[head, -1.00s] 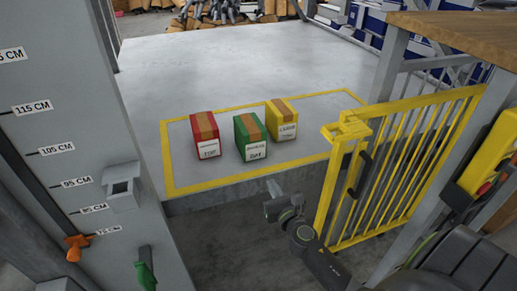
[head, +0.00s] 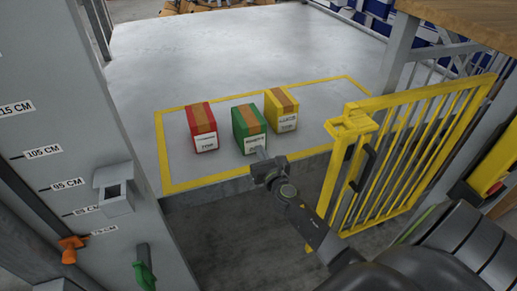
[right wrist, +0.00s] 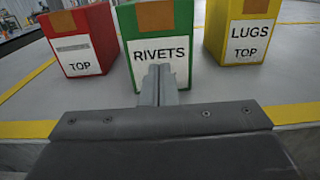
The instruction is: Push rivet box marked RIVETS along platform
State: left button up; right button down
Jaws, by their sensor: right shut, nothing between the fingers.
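The green rivet box (head: 244,121) stands upright on the grey platform (head: 250,60), inside a yellow outline, between two other boxes. In the right wrist view the green box (right wrist: 134,68) shows a white label reading RIVETS, its lower part hidden by my fingers. My right gripper (head: 261,153) is shut and empty, its fingertips at the front face of the green box. In the right wrist view the shut fingers (right wrist: 158,84) overlap the label; whether they touch it I cannot tell. My left gripper is not in view.
A red box (head: 202,127) stands left of the green one, and a yellow box marked LUGS (head: 281,109) stands to its right. A yellow gate (head: 410,150) stands at the right near the platform edge. A grey post with height marks (head: 75,130) is at the left. The platform behind the boxes is clear.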

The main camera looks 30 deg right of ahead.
aim_at(255, 142)
jog(key=shift+w+d, duration=0.15)
jog(key=shift+w, duration=0.45)
jog(key=shift+w+d, duration=0.1)
jog(key=shift+w, duration=0.4)
jog(key=shift+b+x, duration=0.55)
jog(key=shift+x, duration=1.35)
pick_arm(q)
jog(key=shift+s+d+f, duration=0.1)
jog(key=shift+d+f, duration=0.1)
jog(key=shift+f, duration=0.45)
